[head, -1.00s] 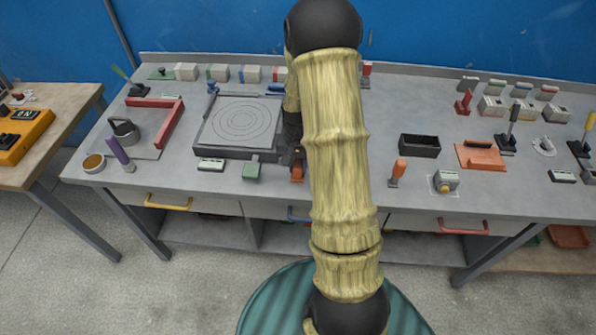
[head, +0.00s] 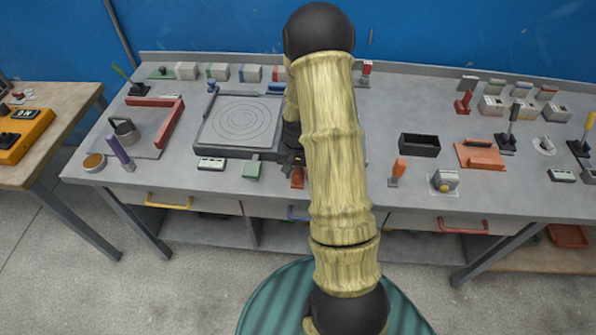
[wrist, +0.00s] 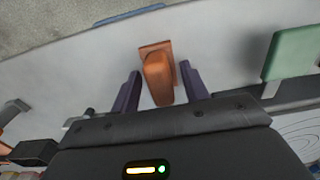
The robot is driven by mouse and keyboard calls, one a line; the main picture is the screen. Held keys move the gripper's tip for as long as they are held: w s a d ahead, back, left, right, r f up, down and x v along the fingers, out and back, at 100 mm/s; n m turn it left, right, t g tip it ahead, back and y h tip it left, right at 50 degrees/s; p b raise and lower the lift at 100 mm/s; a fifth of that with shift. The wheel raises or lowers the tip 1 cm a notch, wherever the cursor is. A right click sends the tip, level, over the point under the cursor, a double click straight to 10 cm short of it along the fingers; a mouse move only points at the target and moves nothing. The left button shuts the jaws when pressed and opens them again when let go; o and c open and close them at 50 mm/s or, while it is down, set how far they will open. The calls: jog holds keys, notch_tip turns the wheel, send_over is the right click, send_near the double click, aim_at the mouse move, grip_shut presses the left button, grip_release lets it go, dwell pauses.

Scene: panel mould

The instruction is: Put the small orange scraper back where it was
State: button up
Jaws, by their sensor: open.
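A small orange piece, which looks like the scraper (wrist: 158,78), has a blocky handle and a flat orange plate at one end. In the wrist view it lies between the two dark fingers of my gripper (wrist: 160,72), with a gap visible on each side. In the head view the orange piece (head: 297,177) is at the front of the bench, and my gripper (head: 293,163) is right at it, partly hidden by my arm. My gripper is open. I cannot tell its height above the bench.
A green block-like tool (head: 252,170) lies just left of the orange piece. The dark square plate (head: 240,122) is behind it. An orange-handled tool (head: 398,170) and a black tray (head: 418,146) stand to the right. The bench's front edge is close.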

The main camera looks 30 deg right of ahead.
aim_at(298, 170)
jog(key=shift+r, duration=0.1)
notch_tip(298, 170, up, 12)
jog(key=b, duration=0.1)
dwell(0.4)
dwell(0.4)
jog(key=s+a+r+n+t, duration=0.2)
jog(key=s+a+n, duration=0.4)
jog(key=s+a, duration=0.6)
jog(key=shift+s+a+r+n+t, duration=0.2)
jog(key=shift+a+r+n+t, duration=0.15)
jog(key=shift+a+r, duration=0.5)
